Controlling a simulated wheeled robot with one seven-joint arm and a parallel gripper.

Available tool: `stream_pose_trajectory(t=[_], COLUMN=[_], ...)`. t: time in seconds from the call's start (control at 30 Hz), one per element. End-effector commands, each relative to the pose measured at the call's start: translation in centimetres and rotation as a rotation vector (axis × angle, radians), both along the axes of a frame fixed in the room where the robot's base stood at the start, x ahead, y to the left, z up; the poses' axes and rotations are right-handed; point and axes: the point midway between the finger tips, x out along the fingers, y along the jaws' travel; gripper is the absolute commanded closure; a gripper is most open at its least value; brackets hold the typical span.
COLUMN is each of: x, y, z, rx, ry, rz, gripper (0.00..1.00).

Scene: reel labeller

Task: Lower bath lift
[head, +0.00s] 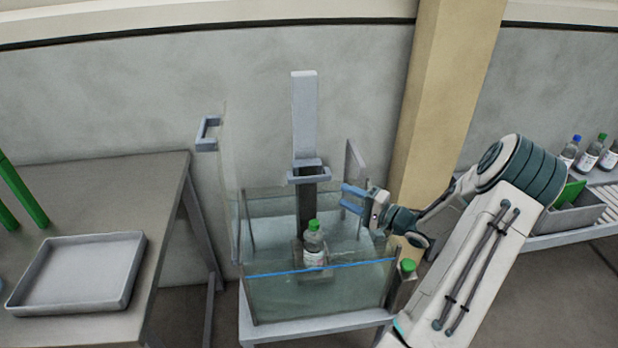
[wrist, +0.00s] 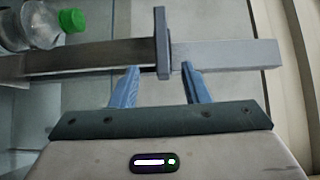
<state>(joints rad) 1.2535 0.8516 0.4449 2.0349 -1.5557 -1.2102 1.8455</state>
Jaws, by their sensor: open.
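The bath is a clear-walled tank (head: 262,300) of water on a pale stand. Its lift has a tall grey column (head: 303,110) with a grey handle (head: 309,176) above the water; the handle also shows in the wrist view (wrist: 161,40). A clear bottle with a green cap (head: 313,245) stands upright at the lift's foot, partly under the water line; it also shows in the wrist view (wrist: 40,25). My gripper (head: 343,196) is open and empty, right of the handle. In the wrist view the handle's near end appears between its fingertips (wrist: 160,66); contact cannot be told.
An open glass door with a grey pull (head: 207,133) stands at the tank's left. A table with an empty grey tray (head: 80,272) is at left. A green button (head: 408,265) is at the tank's front right. Several bottles (head: 590,154) stand on a conveyor at right.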

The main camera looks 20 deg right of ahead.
Motion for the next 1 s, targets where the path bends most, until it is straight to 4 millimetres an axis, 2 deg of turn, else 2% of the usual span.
stream_pose_trajectory(t=[0.17, 0.5, 0.7, 1.0], x=[1.2, 7.3, 10.3, 11.9], y=[0.8, 4.2, 5.7, 6.6], z=[0.2, 0.2, 0.2, 0.1], rx=[0.018, 0.016, 0.015, 0.015], ry=[-0.008, -0.007, -0.007, -0.006], rz=[0.01, 0.008, 0.005, 0.003], gripper=[0.58, 0.58, 0.58, 0.58])
